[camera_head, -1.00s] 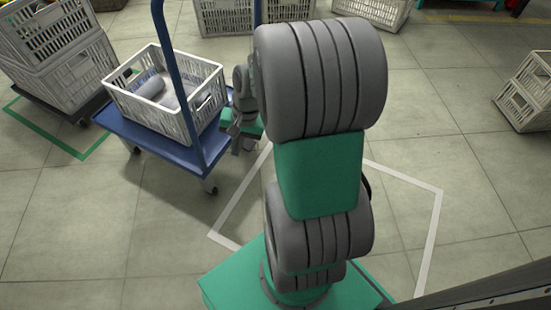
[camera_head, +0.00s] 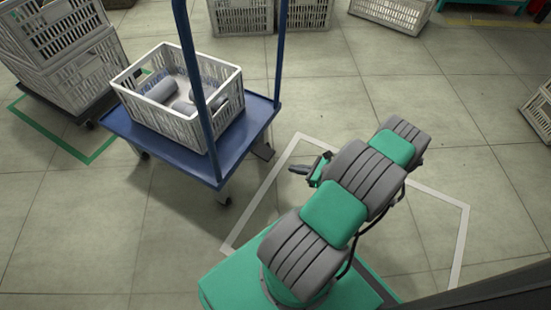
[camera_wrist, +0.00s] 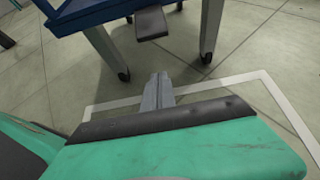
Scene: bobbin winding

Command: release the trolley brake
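The blue trolley (camera_head: 165,146) stands left of my arm in the head view, with a crate of grey bobbins on it. Its dark brake pedal (camera_head: 264,152) sticks out at the right side, below the deck. In the wrist view the pedal (camera_wrist: 151,24) shows as a dark pad between the trolley's grey legs, under the blue deck edge (camera_wrist: 88,14). My gripper (camera_head: 296,170) is low, to the right of the pedal and apart from it. In the wrist view the fingers (camera_wrist: 158,80) are together, with nothing seen between them, pointing towards the pedal.
The white crate (camera_head: 200,128) on the trolley holds several bobbins (camera_head: 160,90). Blue uprights (camera_head: 190,70) rise from the deck. Stacked crates (camera_head: 60,60) stand at the left and more crates (camera_head: 240,16) at the back. Floor inside the white outline (camera_head: 400,178) is largely clear.

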